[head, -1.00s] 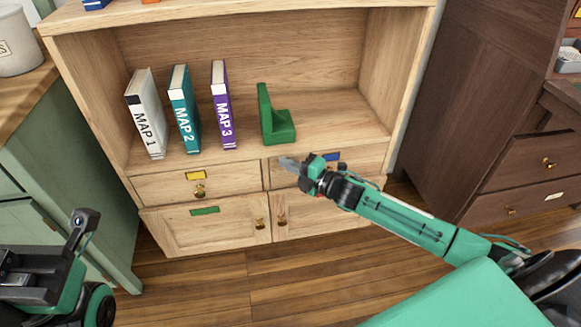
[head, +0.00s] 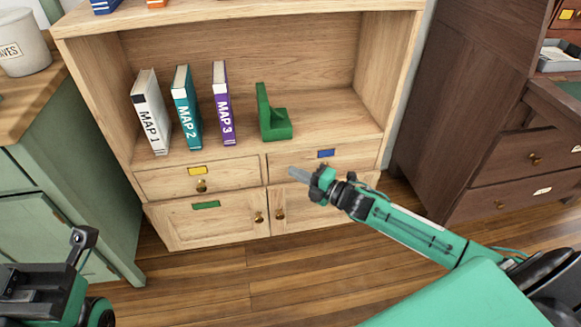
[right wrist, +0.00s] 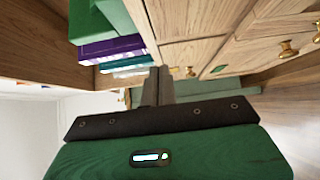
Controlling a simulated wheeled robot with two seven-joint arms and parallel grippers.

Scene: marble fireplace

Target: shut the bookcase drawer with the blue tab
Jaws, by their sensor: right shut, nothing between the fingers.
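The drawer with the blue tab (head: 326,153) is the upper right drawer of the light wooden bookcase. Its front (head: 357,160) looks about level with the bookcase face, though I cannot tell if a small gap remains. Its knob is hidden behind my right gripper. My right gripper (head: 297,173) is shut and empty, in front of this drawer and below the tab, with its tip pointing left. Its closed fingers also show in the right wrist view (right wrist: 158,86). Parts of my left arm show at the lower left, but its fingers do not.
A yellow-tab drawer (head: 233,176) sits to the left; doors (head: 225,225) are below. Three map books (head: 187,108) and a green bookend (head: 274,122) stand on the shelf above. A green cabinet (head: 75,165) and a dark cabinet (head: 445,120) flank the bookcase. Floor in front is clear.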

